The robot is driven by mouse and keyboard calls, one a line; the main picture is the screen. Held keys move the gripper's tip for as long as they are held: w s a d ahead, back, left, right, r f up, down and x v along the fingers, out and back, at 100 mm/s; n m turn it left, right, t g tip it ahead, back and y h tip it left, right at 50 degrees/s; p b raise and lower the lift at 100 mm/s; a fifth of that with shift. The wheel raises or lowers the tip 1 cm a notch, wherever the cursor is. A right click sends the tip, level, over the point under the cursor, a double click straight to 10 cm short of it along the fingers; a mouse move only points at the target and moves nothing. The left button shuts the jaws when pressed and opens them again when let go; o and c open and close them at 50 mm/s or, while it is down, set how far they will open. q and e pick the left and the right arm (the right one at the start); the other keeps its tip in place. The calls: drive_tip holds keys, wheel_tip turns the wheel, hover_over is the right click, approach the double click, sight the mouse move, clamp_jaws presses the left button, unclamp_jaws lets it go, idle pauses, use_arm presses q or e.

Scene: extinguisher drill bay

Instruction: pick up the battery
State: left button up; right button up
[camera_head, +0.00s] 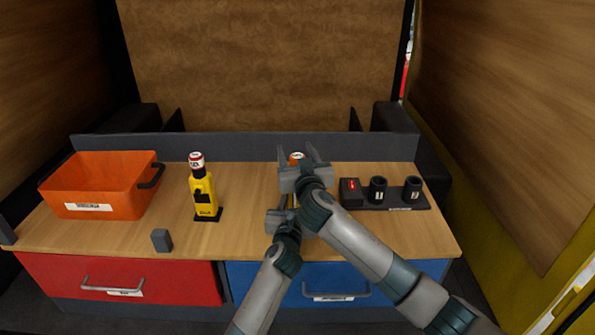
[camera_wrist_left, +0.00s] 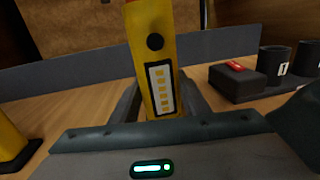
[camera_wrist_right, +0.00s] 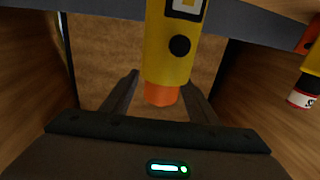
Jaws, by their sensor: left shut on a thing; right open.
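Nothing is plainly labelled as a battery. A dark block with a red label (camera_head: 350,191) sits at the left end of a black holder and also shows in the left wrist view (camera_wrist_left: 238,82). My left gripper (camera_head: 281,206) is shut on an upright yellow device (camera_wrist_left: 149,42), whose front has a bar panel. My right gripper (camera_head: 299,156) is open above it, near its orange end; that end (camera_wrist_right: 163,94) lies between the fingers, with gaps, in the right wrist view. My arms hide most of the device in the head view.
A second yellow device (camera_head: 203,197) with a red-and-white top stands left. An orange bin (camera_head: 90,198) is at far left. A small grey block (camera_head: 161,240) lies near the front. Two dark cups (camera_head: 378,187) (camera_head: 412,187) stand in the holder. A low wall backs the bench.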

drive_tip(key=shift+w+a, duration=0.15)
drive_tip(key=shift+w, duration=0.5)
drive_tip(key=c, duration=1.3)
